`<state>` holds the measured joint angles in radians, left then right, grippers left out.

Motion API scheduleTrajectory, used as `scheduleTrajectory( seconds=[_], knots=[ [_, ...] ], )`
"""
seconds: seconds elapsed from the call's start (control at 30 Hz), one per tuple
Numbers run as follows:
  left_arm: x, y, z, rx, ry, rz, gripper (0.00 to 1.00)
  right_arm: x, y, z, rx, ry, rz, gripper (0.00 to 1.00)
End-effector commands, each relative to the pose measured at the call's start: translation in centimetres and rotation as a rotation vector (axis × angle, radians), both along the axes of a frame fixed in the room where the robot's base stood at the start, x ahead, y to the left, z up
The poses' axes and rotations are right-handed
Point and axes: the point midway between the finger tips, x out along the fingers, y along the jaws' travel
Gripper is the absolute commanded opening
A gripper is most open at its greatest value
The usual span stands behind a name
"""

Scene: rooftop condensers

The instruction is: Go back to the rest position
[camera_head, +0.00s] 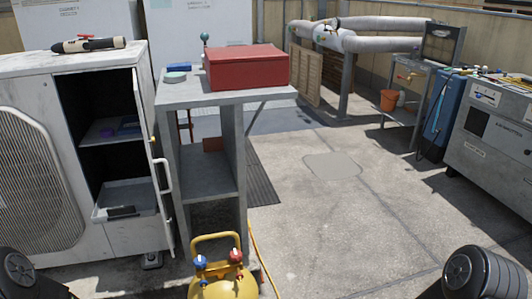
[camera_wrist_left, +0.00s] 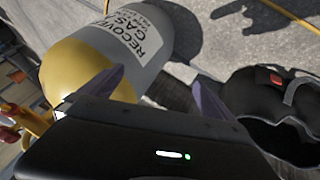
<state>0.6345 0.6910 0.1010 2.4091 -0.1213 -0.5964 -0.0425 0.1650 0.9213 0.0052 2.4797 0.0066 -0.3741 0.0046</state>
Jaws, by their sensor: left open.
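My left gripper (camera_wrist_left: 157,80) shows in the left wrist view with its two fingers spread apart and nothing between them. Past the fingers lies a grey and yellow gas cylinder (camera_wrist_left: 150,35) with a "RECOVERY GAS" label; I cannot tell whether a finger touches it. In the head view only dark rounded parts of my arms show at the two bottom corners. Neither gripper shows there, and my right gripper is in no view.
A yellow tank (camera_head: 222,288) with blue and red valves stands at bottom centre. A grey shelf stand (camera_head: 195,97) holds a red toolbox (camera_head: 246,67). The white condenser (camera_head: 38,150) has its door open. A black bag (camera_wrist_left: 285,110) lies right. Floor at centre right is clear.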

Motion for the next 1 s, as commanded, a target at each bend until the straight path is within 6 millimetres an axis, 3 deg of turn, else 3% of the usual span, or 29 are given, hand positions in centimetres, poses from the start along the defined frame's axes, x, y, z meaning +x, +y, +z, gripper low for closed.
scheduleTrajectory(
  seconds=[0.03, 0.2, 0.4, 0.5, 0.53, 0.87, 1.0],
  knots=[
    [-1.8, -3.1, -1.3, -0.045, 0.076, -0.041, 1.0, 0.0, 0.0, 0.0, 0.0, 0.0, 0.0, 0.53],
    [-7.7, -10.1, -3.7, -0.136, 0.285, -0.15, 1.0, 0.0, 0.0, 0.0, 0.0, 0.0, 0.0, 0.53],
    [-13.0, -16.0, -4.8, -0.141, 0.416, -0.319, 1.0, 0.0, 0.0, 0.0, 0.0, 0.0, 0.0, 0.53],
    [-13.7, -18.4, -4.7, -0.121, 0.416, -0.416, 1.0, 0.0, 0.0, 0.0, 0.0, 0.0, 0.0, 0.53],
    [-13.6, -18.2, -3.1, -0.122, 0.414, -0.408, 1.0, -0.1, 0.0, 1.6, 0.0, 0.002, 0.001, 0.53],
    [-14.0, -18.4, 5.3, -0.131, 0.422, -0.413, 1.0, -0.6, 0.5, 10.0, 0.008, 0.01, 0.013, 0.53],
    [-14.3, -18.7, 10.6, -0.136, 0.427, -0.421, 1.0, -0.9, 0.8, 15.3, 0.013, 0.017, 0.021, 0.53]
  ],
)
